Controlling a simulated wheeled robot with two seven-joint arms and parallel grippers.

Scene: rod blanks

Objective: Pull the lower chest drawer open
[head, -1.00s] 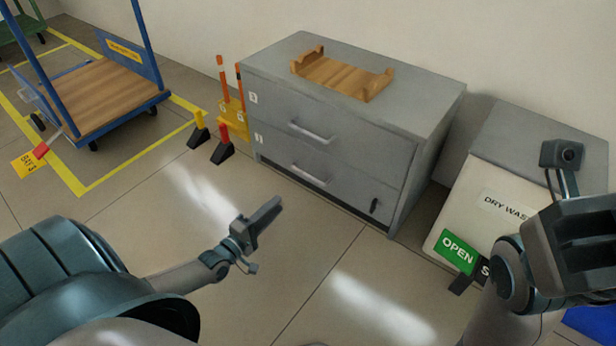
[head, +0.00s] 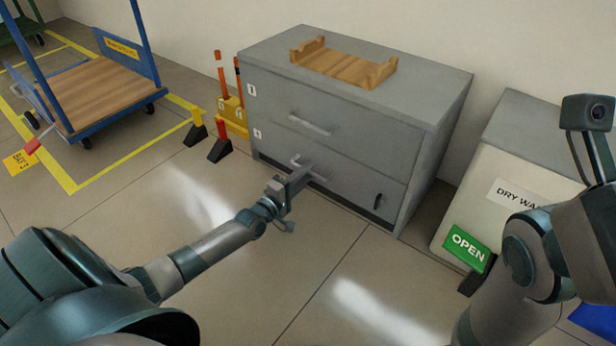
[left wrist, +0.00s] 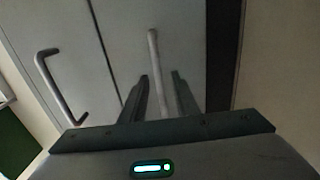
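The grey chest (head: 420,150) stands against the wall, and its lower drawer (head: 350,187) is shut, flush with the front. The lower drawer's bar handle (head: 298,160) is partly hidden by my left gripper (head: 300,178), which is at the drawer front. In the left wrist view this handle (left wrist: 154,55) runs between the two separated fingers of my left gripper (left wrist: 160,88). The fingers are open, and I see a gap on each side of the handle. The upper drawer (head: 330,135) is also shut. My right arm is at the right edge; its fingertips do not show.
A wooden cradle (head: 343,68) sits on the chest top. Orange-and-yellow posts (head: 229,105) and black wedges (head: 219,149) stand left of the chest. A dry waste bin (head: 480,185) with an OPEN sign stands right. The floor before the chest is clear.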

